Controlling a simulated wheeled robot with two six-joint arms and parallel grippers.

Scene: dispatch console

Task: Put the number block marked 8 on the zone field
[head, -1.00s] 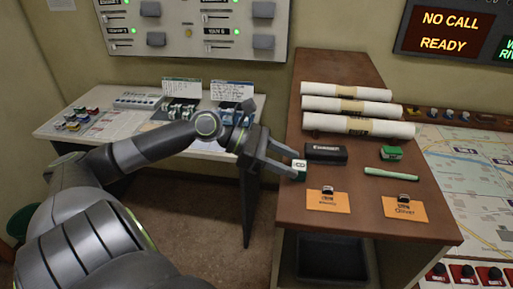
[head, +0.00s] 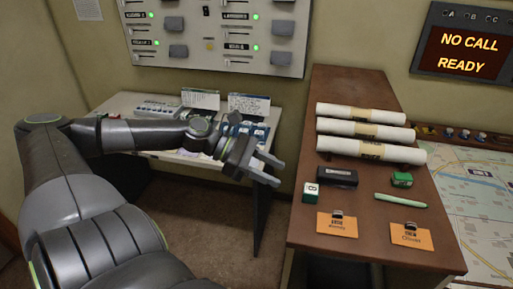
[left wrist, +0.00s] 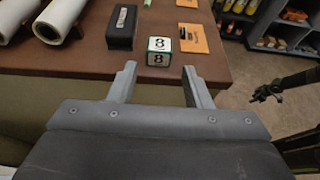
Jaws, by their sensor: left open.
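The number block marked 8 (head: 311,192), white-faced with green edges, stands on the brown desk near its left edge. In the left wrist view the block (left wrist: 159,51) shows an 8 on its top and near faces, just beyond the fingertips. My left gripper (head: 280,173) is open and empty, left of the block and apart from it. In the left wrist view its fingers (left wrist: 159,70) point at the block with a gap. A dark claw-like shape at the right of that view may be my right gripper (left wrist: 265,92); its jaws are unclear. I cannot identify the zone field.
A black case (head: 337,176) stands close behind the block. Orange cards (head: 337,225), a green block (head: 402,179), a pale green stick (head: 400,197) and rolled papers (head: 371,152) also lie on the desk (head: 365,200). A map table (head: 470,190) is at right.

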